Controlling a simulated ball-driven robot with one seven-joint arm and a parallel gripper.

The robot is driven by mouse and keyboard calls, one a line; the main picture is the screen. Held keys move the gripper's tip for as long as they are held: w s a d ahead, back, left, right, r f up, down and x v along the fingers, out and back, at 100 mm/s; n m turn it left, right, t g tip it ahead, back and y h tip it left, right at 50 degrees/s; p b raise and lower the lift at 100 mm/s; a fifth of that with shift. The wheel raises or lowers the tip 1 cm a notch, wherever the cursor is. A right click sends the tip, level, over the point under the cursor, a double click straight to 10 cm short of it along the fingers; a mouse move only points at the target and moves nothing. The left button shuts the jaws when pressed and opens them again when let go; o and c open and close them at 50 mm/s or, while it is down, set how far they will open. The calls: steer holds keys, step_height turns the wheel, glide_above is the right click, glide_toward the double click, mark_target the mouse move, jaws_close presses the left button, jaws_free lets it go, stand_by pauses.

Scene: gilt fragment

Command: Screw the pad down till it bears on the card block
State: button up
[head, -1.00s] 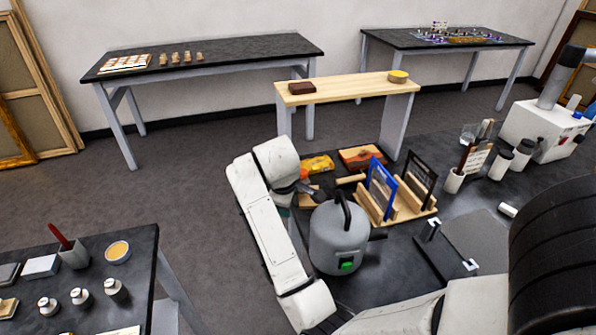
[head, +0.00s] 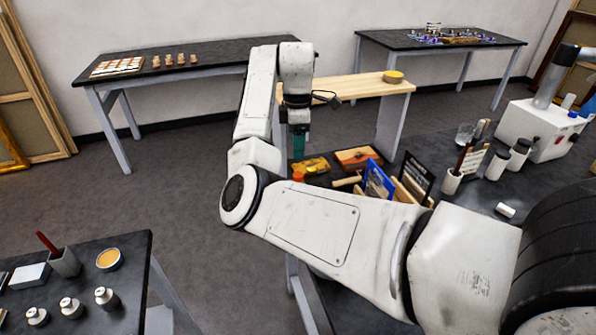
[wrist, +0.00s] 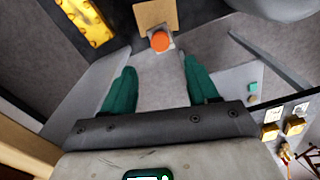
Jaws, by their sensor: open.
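In the wrist view an orange round knob (wrist: 160,41) stands on a small grey piece, just beyond my fingertips and between their lines. A tan, card-like block (wrist: 155,14) lies against it on the far side. An orange spot (head: 298,176) shows below my gripper in the head view. My gripper (wrist: 158,66) has two green fingers spread wide with nothing between them. In the head view my gripper (head: 298,143) points down above the bench's left end. The pad's underside and any contact with the block are hidden.
A yellow tool (head: 312,166) and an orange-brown box (head: 357,157) lie close by. A blue frame (head: 378,182) and a black frame (head: 416,178) stand to the right. A wooden-topped bench (head: 352,86) is behind. My arm covers much of the near bench.

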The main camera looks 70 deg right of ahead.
mark_target(298, 174)
step_height(298, 174, down, 10)
steer(key=shift+r+p, duration=0.2)
steer(key=shift+p, duration=0.2)
steer(key=shift+c, duration=0.4)
steer(key=c, duration=1)
steer(key=shift+o, duration=0.2)
steer(key=shift+r+m+p, duration=0.15)
steer(key=shift+m+p, duration=0.25)
steer(key=shift+p, duration=0.05)
